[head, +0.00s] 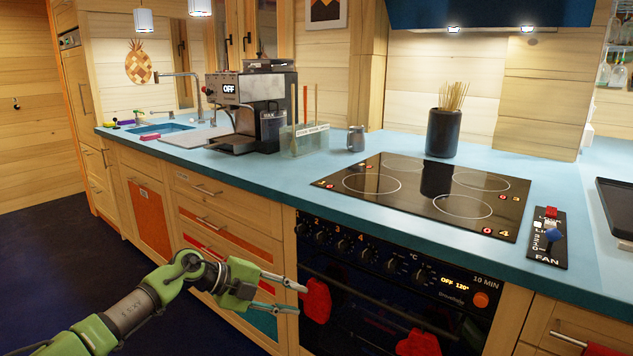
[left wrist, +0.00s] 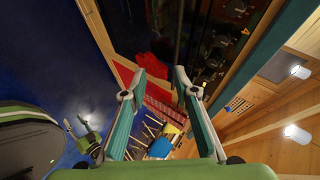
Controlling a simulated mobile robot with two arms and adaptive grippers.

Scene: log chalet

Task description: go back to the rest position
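My left arm comes in from the lower left in the head view. My left gripper (head: 300,299) is in front of the drawers, just left of the oven. Its two fingers are apart with nothing between them. In the head view its tips lie beside a red mitt-like thing (head: 317,300) on the oven handle; I cannot tell whether they touch. The left wrist view shows the same open fingers (left wrist: 159,80). A small green and grey gripper (left wrist: 75,122), likely my right one, shows at the left there; its opening is unclear. The head view does not show it.
The oven (head: 385,290) is under a black hob (head: 425,195) in the blue counter (head: 250,174). A second red mitt-like thing (head: 418,345) hangs lower right. A coffee machine (head: 255,105) and a dark pot (head: 443,132) stand on the counter. The dark floor (head: 60,260) at left is clear.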

